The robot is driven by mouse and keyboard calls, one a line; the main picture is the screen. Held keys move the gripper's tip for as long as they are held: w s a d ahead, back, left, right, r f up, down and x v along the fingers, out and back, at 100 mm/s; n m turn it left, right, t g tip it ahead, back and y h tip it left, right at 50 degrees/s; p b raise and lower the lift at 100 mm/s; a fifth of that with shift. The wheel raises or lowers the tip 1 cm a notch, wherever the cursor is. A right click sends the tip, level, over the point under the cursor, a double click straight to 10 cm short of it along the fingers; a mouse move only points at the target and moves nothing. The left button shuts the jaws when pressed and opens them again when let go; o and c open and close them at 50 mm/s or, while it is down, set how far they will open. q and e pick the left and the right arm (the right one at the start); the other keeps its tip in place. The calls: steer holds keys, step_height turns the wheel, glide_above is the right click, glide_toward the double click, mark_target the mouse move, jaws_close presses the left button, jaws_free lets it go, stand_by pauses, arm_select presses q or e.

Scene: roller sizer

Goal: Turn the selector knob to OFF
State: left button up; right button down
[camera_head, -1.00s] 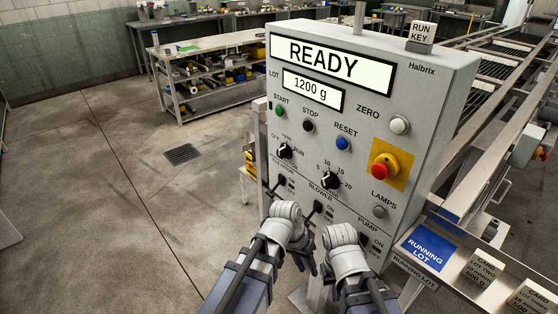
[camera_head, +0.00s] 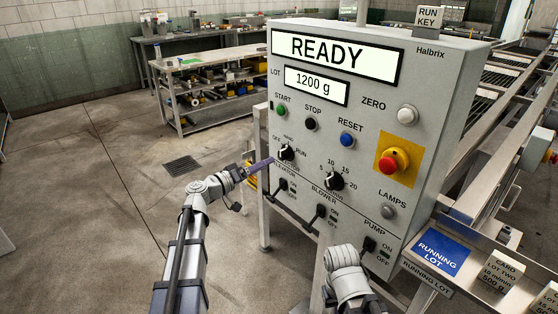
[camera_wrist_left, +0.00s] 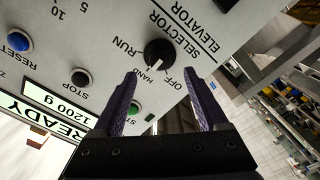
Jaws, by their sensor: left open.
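The selector knob (camera_head: 286,152) is a black rotary knob on the grey control panel, with OFF at its left, HAND above and RUN at its right. In the left wrist view the knob (camera_wrist_left: 157,53) appears upside down, and its white mark points about toward HAND. My left gripper (camera_head: 262,164) is just left of the knob in the head view. In the left wrist view its open fingers (camera_wrist_left: 162,73) stand either side of the knob's line, short of it, with nothing between them. My right arm (camera_head: 345,265) is low in front of the panel; its fingers are not clearly visible.
START (camera_head: 281,111), STOP (camera_head: 311,123) and RESET (camera_head: 347,140) buttons sit above the knob. A second rotary knob (camera_head: 334,181) is at its right, and an elevator switch (camera_head: 282,185) is below. A red emergency button (camera_head: 394,161) is farther right. Floor left of the panel is clear.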

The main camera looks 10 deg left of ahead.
mark_target(281, 157)
arm_select(q)
steer(key=x, duration=0.7)
steer(key=shift+w+d, duration=0.15)
steer(key=shift+c, duration=0.2)
jaws_close()
